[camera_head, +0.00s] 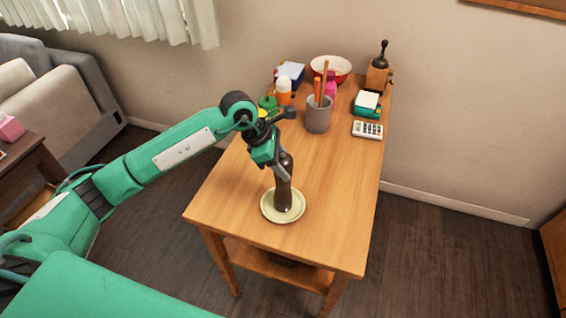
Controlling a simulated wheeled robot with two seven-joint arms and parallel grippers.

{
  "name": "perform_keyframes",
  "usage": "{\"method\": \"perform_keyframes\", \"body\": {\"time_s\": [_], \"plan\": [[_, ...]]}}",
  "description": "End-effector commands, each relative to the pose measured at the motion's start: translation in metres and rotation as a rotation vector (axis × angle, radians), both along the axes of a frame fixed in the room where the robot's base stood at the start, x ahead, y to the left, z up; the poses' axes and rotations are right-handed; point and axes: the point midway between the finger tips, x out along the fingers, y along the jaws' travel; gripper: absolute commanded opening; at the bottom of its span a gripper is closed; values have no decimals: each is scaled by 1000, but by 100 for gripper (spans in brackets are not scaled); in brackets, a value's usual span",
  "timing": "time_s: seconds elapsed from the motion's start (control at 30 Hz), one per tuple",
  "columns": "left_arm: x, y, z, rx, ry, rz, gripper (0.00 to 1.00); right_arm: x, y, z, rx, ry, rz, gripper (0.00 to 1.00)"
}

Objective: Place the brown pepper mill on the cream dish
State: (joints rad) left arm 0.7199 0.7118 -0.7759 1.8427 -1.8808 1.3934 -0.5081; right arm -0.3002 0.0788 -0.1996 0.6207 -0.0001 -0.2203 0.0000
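The dark brown pepper mill (284,194) stands nearly upright over the cream dish (269,207), a shallow round plate near the front of the wooden table. The mill's foot appears within the dish's rim; I cannot tell whether it touches the dish. My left gripper (284,175) reaches down from above with its fingers around the mill's upper part, and it looks shut on it. The fingers partly hide the mill's upper part. My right gripper is not in view.
A grey cup (318,116) with utensils stands behind the arm. Farther back are a red-rimmed bowl (331,69), a brown grinder (377,77), a calculator (367,130) and an orange-and-white bottle (284,91). The table's (340,200) right front is clear.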

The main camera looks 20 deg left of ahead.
Motion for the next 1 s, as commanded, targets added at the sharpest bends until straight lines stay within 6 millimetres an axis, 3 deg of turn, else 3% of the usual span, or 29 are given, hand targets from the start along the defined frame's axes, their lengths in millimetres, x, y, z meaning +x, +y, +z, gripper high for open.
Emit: {"method": "perform_keyframes", "body": {"time_s": [0.03, 0.1, 0.53, 1.0], "plan": [[0, 0, 0, 0, 0, 0, 56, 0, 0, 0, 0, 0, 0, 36], [0, 0, 0, 0, 0, 0, 68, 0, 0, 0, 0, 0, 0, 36], [0, 4, 6, 1, -3, 1, 68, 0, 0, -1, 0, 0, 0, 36], [-12, 49, 87, 1, -4, 1, 68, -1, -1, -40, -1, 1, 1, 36]]}}
